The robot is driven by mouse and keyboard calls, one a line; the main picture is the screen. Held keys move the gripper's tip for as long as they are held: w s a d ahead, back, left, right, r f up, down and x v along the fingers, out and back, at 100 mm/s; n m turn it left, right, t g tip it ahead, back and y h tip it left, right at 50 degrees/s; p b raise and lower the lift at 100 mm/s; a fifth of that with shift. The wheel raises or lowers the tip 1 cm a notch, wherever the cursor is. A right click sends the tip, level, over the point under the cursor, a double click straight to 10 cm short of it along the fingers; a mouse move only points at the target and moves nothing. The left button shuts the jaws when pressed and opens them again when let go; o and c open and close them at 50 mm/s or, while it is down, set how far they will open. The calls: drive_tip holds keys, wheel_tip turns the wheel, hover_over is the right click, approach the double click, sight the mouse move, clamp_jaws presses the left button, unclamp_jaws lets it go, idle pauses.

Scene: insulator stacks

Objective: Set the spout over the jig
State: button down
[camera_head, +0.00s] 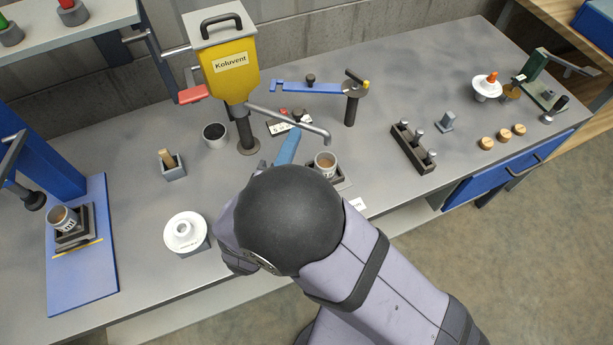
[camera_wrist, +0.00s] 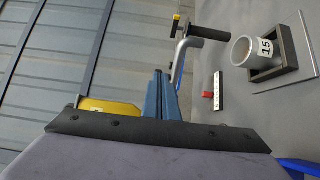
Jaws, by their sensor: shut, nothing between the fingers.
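The spout (camera_head: 290,121) is a grey pipe reaching right from the yellow Koluvent dispenser (camera_head: 231,75), with its end bent down. In the wrist view the spout (camera_wrist: 179,62) curves just beyond my fingertips. The jig (camera_head: 341,180) is a dark holder with a cup (camera_head: 325,160) in it. The wrist view shows the jig (camera_wrist: 288,52) and the cup, marked 15 (camera_wrist: 247,50). The spout's end appears above the cup; exact alignment is unclear. My gripper (camera_head: 292,134) has blue fingers, shut and empty, close to the spout. The wrist view shows them (camera_wrist: 159,75) together; contact is unclear.
A pin rack (camera_head: 413,148) is right.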

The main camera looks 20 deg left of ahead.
drive_tip(key=s+d+b, duration=0.3)
drive_tip(key=s+d, duration=0.3)
drive_tip(key=s, duration=0.2)
drive_tip(key=shift+d, duration=0.3)
